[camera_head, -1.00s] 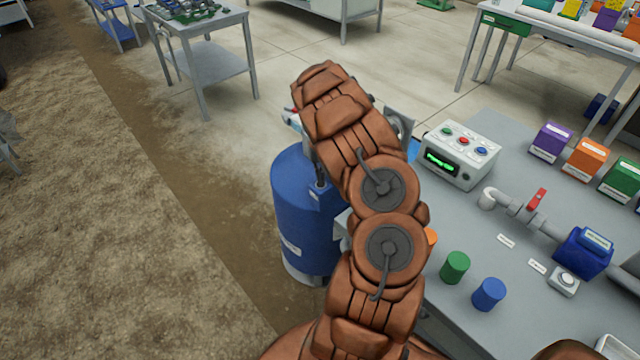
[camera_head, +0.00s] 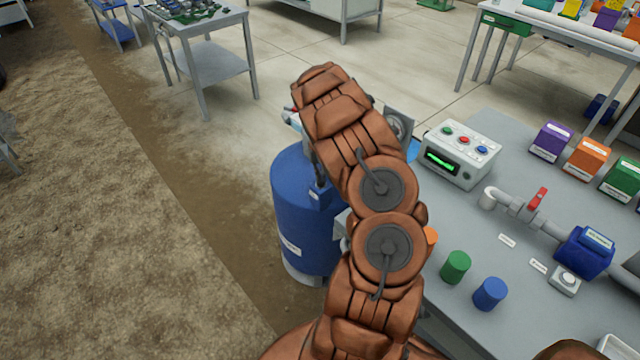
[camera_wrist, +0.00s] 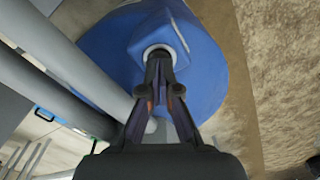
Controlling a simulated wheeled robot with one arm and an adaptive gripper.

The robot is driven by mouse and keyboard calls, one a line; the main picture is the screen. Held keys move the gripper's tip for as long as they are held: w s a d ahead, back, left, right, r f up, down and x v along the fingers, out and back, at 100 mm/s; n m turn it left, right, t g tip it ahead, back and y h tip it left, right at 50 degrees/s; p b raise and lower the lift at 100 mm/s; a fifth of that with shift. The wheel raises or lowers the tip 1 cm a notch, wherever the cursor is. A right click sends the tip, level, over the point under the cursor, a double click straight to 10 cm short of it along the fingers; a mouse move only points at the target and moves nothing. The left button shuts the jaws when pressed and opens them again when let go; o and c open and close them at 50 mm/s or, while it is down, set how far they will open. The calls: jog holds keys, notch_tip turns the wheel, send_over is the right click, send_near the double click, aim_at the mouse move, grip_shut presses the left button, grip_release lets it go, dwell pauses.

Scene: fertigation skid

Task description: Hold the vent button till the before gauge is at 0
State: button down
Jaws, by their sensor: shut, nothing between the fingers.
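In the wrist view my gripper (camera_wrist: 162,58) is shut and empty. Its fingertips are at a round button with a pale ring (camera_wrist: 158,48) on a blue housing, and they cover its middle. I cannot tell how far the button is pressed. The housing stands over the blue tank (camera_wrist: 105,45), which also shows in the head view (camera_head: 305,220). There my arm hides the gripper and the button. A round gauge on a grey plate (camera_head: 398,124) is partly hidden behind my arm. Its needle is too small to read, and I cannot tell whether it is the before gauge.
A white control box (camera_head: 461,155) with coloured buttons and a green display stands on the grey bench (camera_head: 450,215). A pipe with a red valve handle (camera_head: 538,198), a blue meter (camera_head: 585,251) and another button box (camera_head: 565,281) are to the right. Green (camera_head: 456,267) and blue (camera_head: 490,294) cylinders stand nearer.

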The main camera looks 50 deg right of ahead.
jog(key=shift+f+b, duration=0.35)
jog(key=shift+f, duration=0.35)
dwell(4.0)
jog(key=shift+r, duration=3.55)
